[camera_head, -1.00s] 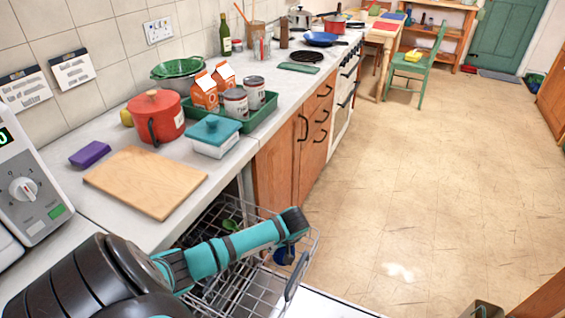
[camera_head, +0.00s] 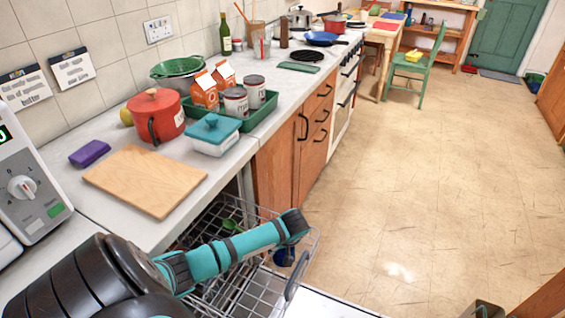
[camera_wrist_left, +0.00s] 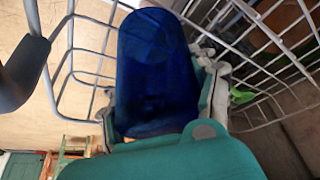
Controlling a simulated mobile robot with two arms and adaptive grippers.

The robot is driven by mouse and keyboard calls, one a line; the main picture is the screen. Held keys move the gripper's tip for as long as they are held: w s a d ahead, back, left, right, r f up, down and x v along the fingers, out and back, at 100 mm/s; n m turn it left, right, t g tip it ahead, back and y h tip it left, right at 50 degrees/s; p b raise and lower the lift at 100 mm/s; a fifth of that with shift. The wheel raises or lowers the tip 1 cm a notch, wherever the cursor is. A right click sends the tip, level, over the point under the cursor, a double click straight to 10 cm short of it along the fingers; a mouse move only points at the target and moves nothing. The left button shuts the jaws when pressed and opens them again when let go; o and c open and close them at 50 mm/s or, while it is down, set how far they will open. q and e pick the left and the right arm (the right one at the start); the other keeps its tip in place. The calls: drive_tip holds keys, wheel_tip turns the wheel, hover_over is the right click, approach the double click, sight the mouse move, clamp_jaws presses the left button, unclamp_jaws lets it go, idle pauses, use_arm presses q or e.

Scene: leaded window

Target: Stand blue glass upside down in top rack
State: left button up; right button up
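The blue glass (camera_wrist_left: 158,75) fills the middle of the left wrist view. My left gripper (camera_wrist_left: 160,98) has its pale fingers on both sides of it, shut on it. In the head view a small part of the blue glass (camera_head: 284,257) shows below my left wrist, near the front right part of the pulled-out wire top rack (camera_head: 258,294). My arm hides the rest of the glass and the fingers. I cannot tell for certain which end of the glass is up, or whether it touches the rack. My right gripper is not in view.
Rack wires (camera_wrist_left: 85,50) run close on both sides of the glass. A green item (camera_head: 231,225) lies in the rear of the rack. The counter above holds a cutting board (camera_head: 146,181), a red pot (camera_head: 168,112) and a teal-lidded dish (camera_head: 213,138). The floor to the right is clear.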

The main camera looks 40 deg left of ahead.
use_arm(q)
drive_tip(key=o, duration=0.5)
drive_tip(key=shift+r, duration=0.1)
drive_tip(key=v, duration=1.2)
drive_tip(key=shift+s, duration=0.1)
